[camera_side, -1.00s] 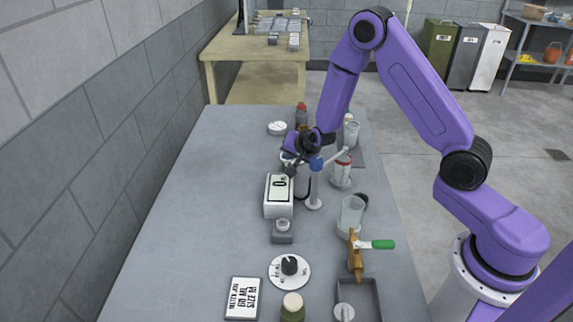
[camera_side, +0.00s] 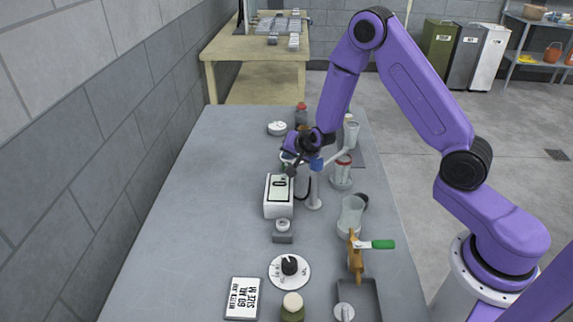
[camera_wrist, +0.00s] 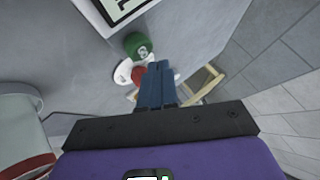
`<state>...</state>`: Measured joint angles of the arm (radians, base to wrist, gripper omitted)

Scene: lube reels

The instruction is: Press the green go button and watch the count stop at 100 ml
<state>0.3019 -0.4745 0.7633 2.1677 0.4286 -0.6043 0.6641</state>
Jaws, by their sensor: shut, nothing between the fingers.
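A white metering box (camera_side: 278,207) stands mid-table with a display (camera_side: 280,184) on top that seems to read 0. The box corner and part of the display (camera_wrist: 122,8) show at the top of the wrist view. The green button (camera_wrist: 138,46) shows there beside the box, with a pale mark on its face. My gripper (camera_wrist: 160,68) is shut and empty, its fingertips just right of and below the button in that view. In the side view my gripper (camera_side: 291,169) is just behind the box. I cannot tell whether it touches the button.
A white stand (camera_side: 315,190) and a red-topped jar (camera_side: 342,172) are close on the right. A small cup on a grey block (camera_side: 282,238) and a dial (camera_side: 290,272) are in front. The table's left side is clear.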

